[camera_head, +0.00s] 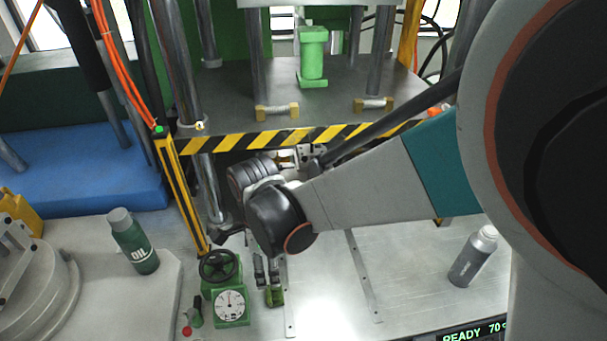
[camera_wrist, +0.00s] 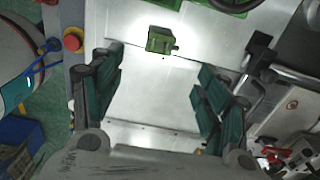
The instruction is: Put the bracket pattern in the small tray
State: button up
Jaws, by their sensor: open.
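A small green block-like piece, apparently the bracket pattern (camera_wrist: 161,40), lies on the bright metal table. In the wrist view it is ahead of my gripper (camera_wrist: 158,78), whose two teal-padded fingers are spread apart with nothing between them. In the head view my gripper (camera_head: 266,274) points down at the table, with the green piece (camera_head: 275,298) just below the fingertips. The arm's wrist covers part of the table behind it. I cannot make out the small tray in either view.
A green gauge stand with a handwheel (camera_head: 230,307) stands close left of the gripper. A green oil bottle (camera_head: 133,242) is farther left; a grey bottle (camera_head: 473,256) stands at right. A yellow-black striped press edge (camera_head: 290,138) lies behind. The table between gripper and grey bottle is mostly clear.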

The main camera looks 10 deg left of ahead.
jog(key=b, duration=0.5)
send_over(270, 294)
notch_tip(270, 294, down, 8)
jog(key=shift+w+d+r, duration=0.1)
jog(key=shift+d, duration=0.05)
jog(key=shift+a+f+b, duration=0.2)
jog(key=shift+f+b, duration=1.85)
jog(key=shift+f, duration=1)
jog(key=shift+r, duration=0.1)
jog(key=c, duration=1.1)
jog(key=shift+r, duration=0.1)
